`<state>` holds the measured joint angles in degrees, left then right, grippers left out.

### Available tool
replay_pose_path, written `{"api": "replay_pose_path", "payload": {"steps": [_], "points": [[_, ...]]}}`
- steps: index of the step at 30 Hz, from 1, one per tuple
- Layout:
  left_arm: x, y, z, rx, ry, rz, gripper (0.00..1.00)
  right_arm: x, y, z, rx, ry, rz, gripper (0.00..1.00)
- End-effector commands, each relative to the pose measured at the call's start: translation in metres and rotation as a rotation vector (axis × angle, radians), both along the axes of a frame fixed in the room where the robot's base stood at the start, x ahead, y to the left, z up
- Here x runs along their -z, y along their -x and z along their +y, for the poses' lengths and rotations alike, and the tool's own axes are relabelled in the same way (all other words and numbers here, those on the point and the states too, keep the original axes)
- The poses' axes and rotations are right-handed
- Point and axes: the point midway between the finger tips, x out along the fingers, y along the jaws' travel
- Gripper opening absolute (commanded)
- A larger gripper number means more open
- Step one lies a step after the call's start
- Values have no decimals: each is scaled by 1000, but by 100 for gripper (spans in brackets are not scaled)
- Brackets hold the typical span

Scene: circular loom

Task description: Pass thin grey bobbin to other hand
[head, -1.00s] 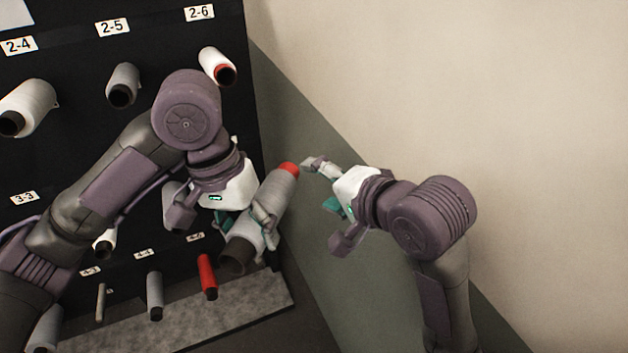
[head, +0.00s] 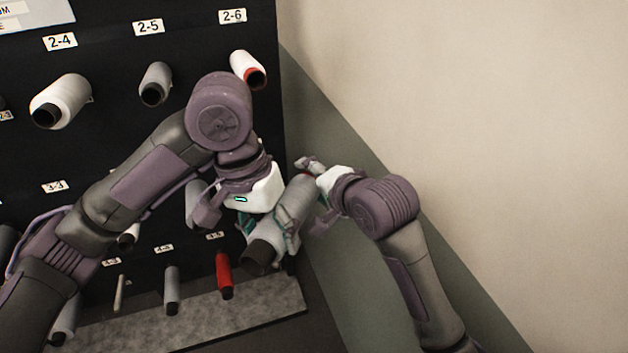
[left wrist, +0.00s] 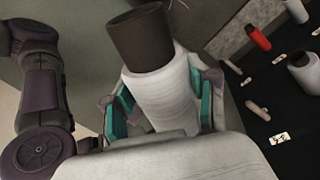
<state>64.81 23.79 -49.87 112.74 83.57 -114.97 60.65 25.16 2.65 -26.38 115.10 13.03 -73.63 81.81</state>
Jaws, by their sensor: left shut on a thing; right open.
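The thin grey bobbin (head: 290,207) is a grey thread cone with a dark core end pointing down and left. My left gripper (head: 268,230) is shut around its lower part and holds it in the air in front of the rack. In the left wrist view the bobbin (left wrist: 165,92) stands between the teal finger pads, dark core upward. My right gripper (head: 311,192) is open at the bobbin's upper right end, its fingers on either side of that end. Whether they touch it cannot be told. The bobbin's red tip is mostly hidden by the right gripper.
The black rack (head: 110,105) behind carries several bobbins on pegs, including a white one with a red core (head: 247,68) and a red one (head: 223,272). A grey ledge (head: 205,325) runs below. The wall (head: 480,120) at right is bare, with free room before it.

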Motion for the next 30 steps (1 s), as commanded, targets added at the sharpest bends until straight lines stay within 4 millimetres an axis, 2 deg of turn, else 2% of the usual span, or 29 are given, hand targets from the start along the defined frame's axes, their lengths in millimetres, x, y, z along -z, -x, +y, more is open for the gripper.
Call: {"api": "replay_pose_path", "payload": {"steps": [3,4,16,17,18,22,30], "points": [[0,0,0,0,0,-1,0,0,0,0,0,0,0,72],[0,0,0,0,0,-1,0,0,0,0,0,0,0,69],[-1,-1,0,-2,1,-4,0,2,0,-1,1,3,4,2],[-1,-1,0,-2,1,-4,59,1,0,-1,2,2,3,0],[-1,-1,0,-2,2,-4,66,1,0,-1,2,2,4,0],[-1,0,0,-1,1,-3,87,1,0,-1,2,1,2,0],[0,0,0,0,0,-1,87,0,0,0,0,-1,0,0]]}}
